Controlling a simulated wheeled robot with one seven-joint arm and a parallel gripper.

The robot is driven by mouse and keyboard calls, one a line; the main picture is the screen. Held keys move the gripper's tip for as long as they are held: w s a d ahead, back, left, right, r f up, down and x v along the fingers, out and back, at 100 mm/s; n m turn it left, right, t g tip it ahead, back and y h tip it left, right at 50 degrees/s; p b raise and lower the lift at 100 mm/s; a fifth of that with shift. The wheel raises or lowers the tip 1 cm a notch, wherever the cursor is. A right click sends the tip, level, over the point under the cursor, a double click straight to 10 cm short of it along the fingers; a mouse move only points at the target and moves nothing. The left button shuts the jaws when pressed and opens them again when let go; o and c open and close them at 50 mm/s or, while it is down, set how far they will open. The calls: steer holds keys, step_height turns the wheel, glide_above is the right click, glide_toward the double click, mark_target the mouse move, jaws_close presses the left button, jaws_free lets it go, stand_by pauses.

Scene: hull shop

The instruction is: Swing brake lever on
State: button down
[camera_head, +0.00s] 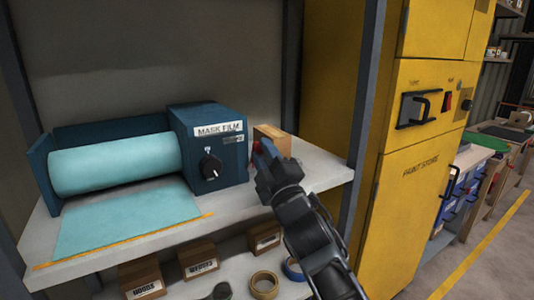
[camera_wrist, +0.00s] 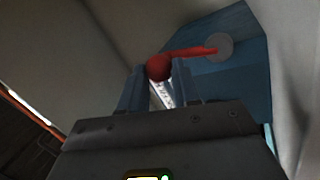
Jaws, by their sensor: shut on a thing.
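The blue mask film box (camera_head: 212,165) stands on the shelf at the right end of a pale teal film roll (camera_head: 115,163). The brake lever (camera_wrist: 190,54) is red, with a round knob at one end and a grey round hub (camera_wrist: 219,47) at the other, against a blue face in the wrist view. In the head view only a little red of the lever (camera_head: 257,146) shows at the box's right side. My gripper (camera_head: 262,156) is at that side; in the wrist view my gripper (camera_wrist: 158,82) is shut on the lever's knob, which shows between its fingers.
A dark blue upright (camera_head: 364,110) and a yellow paint store cabinet (camera_head: 410,190) bound the right side. Below are small labelled boxes (camera_head: 198,260) and tape rolls (camera_head: 264,285).

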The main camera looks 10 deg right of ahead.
steer(key=shift+r, duration=0.1)
steer(key=c, duration=0.8)
jaws_free()
steer(key=shift+c, duration=0.2)
steer(key=p+v, duration=0.1)
steer(key=v, duration=0.7)
steer(key=shift+w, duration=0.1)
